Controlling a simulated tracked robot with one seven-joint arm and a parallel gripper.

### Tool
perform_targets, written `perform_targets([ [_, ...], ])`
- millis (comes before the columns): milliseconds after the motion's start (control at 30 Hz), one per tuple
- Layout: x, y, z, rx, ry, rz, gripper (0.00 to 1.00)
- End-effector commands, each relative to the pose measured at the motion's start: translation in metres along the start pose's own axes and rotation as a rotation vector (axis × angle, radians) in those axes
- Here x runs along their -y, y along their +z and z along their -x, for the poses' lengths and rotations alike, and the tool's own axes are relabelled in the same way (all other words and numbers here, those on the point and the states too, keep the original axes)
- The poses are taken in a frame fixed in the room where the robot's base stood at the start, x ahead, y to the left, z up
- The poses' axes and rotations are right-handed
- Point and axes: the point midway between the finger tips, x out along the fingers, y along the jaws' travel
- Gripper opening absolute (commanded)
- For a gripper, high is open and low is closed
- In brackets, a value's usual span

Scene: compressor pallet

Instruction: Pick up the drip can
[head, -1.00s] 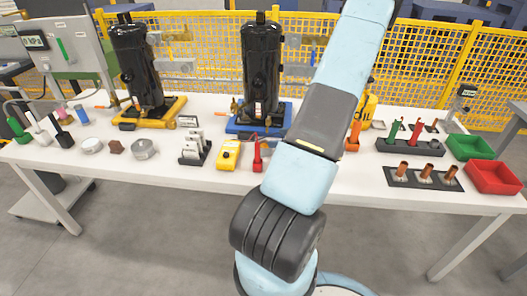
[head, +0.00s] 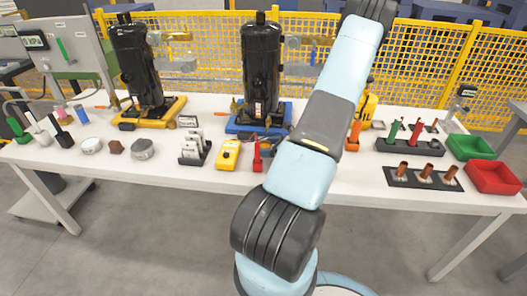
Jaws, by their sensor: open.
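No thing in view is clearly labelled as the drip can. A short round grey metal can (head: 143,149) stands near the front edge of the table, left of centre. A smaller pale round tin (head: 91,146) stands further left, with a brown block between them. A yellow container marked OIL (head: 370,111) is partly hidden behind my arm. My arm rises through the middle of the head view and leaves it at the top. My gripper is outside the picture, so its place relative to these things does not show.
Two black compressors stand at the back, on a yellow base (head: 177,107) and a blue base (head: 234,127). A yellow meter (head: 228,155) and a slotted rack (head: 194,149) are near the front. Red (head: 493,178) and green (head: 470,147) bins sit at right. Yellow mesh fencing is behind.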

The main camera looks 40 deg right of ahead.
Motion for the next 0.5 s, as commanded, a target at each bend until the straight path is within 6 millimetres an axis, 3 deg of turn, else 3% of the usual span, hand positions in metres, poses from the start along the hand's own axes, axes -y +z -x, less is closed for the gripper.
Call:
perform_targets([
  [100, -0.0008, 0.0005, -0.0134, 0.001, 0.002, 0.000, 0.88],
  [367, -0.0005, 0.0004, -0.0157, 0.000, 0.001, 0.000, 0.87],
  [500, -0.0006, 0.0004, -0.0157, 0.000, 0.001, 0.000, 0.74],
])
